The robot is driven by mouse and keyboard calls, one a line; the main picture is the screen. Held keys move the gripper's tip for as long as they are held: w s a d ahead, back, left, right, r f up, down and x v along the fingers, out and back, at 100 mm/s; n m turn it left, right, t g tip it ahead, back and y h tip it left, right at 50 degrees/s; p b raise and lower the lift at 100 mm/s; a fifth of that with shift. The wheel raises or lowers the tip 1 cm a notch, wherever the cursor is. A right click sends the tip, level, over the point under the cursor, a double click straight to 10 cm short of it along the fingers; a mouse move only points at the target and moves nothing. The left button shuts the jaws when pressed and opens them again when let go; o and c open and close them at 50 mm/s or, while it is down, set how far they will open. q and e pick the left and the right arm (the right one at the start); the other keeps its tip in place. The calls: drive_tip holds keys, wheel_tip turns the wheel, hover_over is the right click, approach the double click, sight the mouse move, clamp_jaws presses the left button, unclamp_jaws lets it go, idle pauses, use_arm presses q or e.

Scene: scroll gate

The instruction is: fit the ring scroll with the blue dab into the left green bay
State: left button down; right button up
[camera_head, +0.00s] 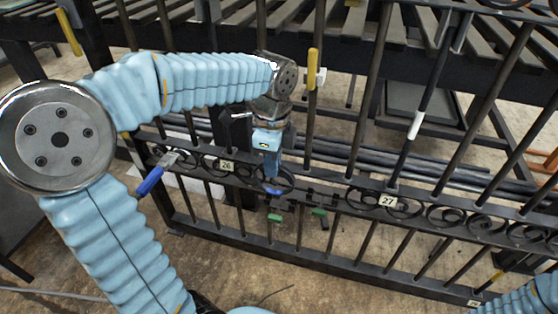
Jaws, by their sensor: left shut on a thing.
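My left gripper (271,172) points down at the gate's scroll band and is shut on a dark ring scroll (291,183). A blue dab (273,192) shows at the ring's lower edge. The ring appears between the band's two rails, right of the label 26, above the left green mark (275,217). I cannot tell whether it is seated in the bay or just in front of it. The gripper hides part of the ring. A second green mark (320,212) sits to the right, below a stretch of band without a ring. My right gripper is out of view.
The dark gate (345,262) has upright bars and a row of fixed rings. A blue-handled tool (151,180) is on the band at left. Labels 26 (227,165) and 27 (387,200) mark the band. Dark bars (345,157) lie behind the gate.

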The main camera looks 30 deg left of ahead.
use_arm(q)
drive_tip(key=w+a+f+b, duration=0.1)
drive_tip(key=w+f+b, duration=0.4)
drive_tip(key=f, duration=0.4)
drive_tip(key=shift+w+a+f+b, duration=0.15)
drive_tip(key=shift+w+f+b, duration=0.2)
drive_tip(key=shift+w+f, duration=0.05)
idle(0.7)
drive_tip(key=shift+a+p, duration=0.1)
drive_tip(key=shift+p, duration=0.3)
idle(0.9)
drive_tip(key=shift+f+b, duration=0.85)
drive_tip(key=shift+f, duration=0.6)
idle(1.3)
drive_tip(key=c, duration=1.1)
unclamp_jaws()
